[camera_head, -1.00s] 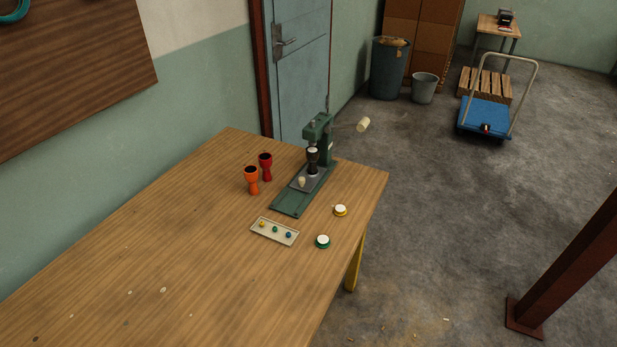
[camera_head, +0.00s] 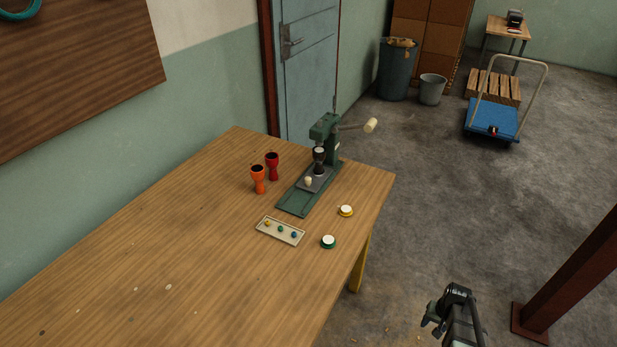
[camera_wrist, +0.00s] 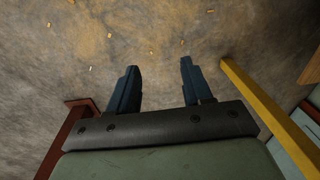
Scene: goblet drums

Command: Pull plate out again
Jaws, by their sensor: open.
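A grey plate (camera_head: 326,179) lies on the green base (camera_head: 294,204) of a green press (camera_head: 325,128) near the table's far right corner. A pale knob (camera_head: 308,181) stands on the plate's near end. A black goblet drum (camera_head: 319,167) stands upright on the plate under the press head. Whether the head touches it I cannot tell. My gripper (camera_head: 431,322) is off the table's right side, over the floor, well apart from the plate. In the wrist view its two dark fingers (camera_wrist: 160,67) are apart with nothing between them.
The press lever (camera_head: 370,125) sticks out to the right. Orange (camera_head: 258,180) and red (camera_head: 272,167) goblets stand left of the press. A tray (camera_head: 267,232) with small coloured balls and yellow (camera_head: 346,211) and green (camera_head: 328,242) rimmed discs lie nearer. The table's front left is mostly clear.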

